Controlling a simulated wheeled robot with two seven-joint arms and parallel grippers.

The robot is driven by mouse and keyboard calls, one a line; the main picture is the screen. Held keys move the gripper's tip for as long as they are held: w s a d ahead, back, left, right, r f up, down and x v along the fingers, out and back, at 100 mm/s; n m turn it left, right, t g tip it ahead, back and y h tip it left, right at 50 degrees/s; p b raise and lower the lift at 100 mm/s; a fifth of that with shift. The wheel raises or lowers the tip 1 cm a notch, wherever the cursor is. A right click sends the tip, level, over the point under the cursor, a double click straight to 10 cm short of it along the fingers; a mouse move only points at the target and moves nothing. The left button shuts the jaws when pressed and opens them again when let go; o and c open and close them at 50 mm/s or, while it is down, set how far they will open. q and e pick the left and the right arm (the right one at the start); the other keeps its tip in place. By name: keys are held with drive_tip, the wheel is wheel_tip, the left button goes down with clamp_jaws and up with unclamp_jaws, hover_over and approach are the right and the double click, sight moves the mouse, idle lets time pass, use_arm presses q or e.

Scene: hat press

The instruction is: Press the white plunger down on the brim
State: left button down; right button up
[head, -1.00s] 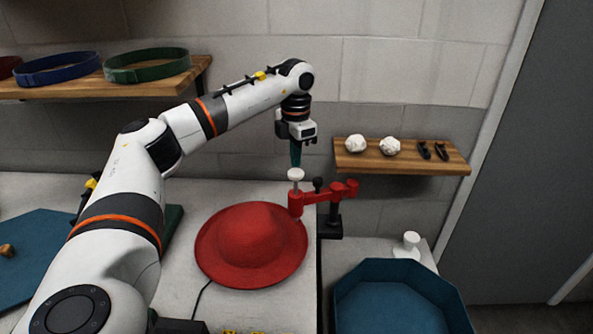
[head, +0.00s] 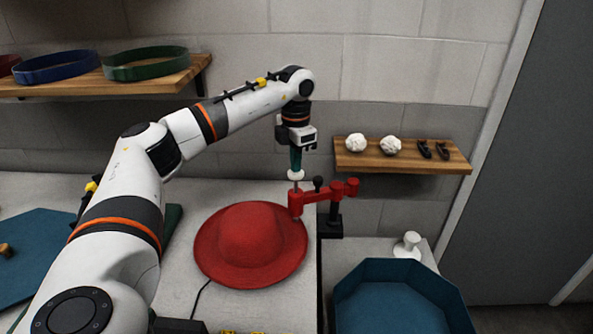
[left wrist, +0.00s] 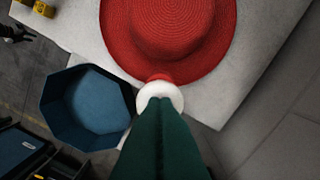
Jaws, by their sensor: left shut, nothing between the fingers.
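The white plunger knob (head: 295,175) tops a thin rod on the red press arm (head: 325,196) at the back right edge of the table. My left gripper (head: 295,168) points straight down with its green fingers shut, its tips at the knob and seemingly touching it. In the left wrist view the shut fingers (left wrist: 160,108) overlap the white knob (left wrist: 172,92), which hides most of the red arm below. The red hat (head: 250,243) lies on the table, its brim (head: 285,268) reaching the foot of the press arm. My right gripper is not in view.
A blue octagonal tray (head: 395,305) stands at the lower right, with a white object (head: 408,245) behind it. A wooden shelf (head: 400,160) with white balls is right of the gripper. Another shelf (head: 120,82) holds hat bands. A black cable lies left of the hat.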

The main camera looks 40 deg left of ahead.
sight(296, 175)
use_arm(q)
drive_tip(key=shift+f+b, duration=1)
drive_tip(key=shift+f, duration=1.15)
drive_tip(key=shift+s, duration=0.1)
drive_tip(key=shift+f, duration=0.1)
wheel_tip(296, 175, up, 2)
drive_tip(key=shift+p, duration=0.9)
wheel_tip(296, 175, up, 9)
drive_tip(key=p, duration=0.7)
drive_tip(key=shift+r+p, duration=0.2)
drive_tip(key=shift+p, duration=0.2)
drive_tip(key=shift+f, duration=0.15)
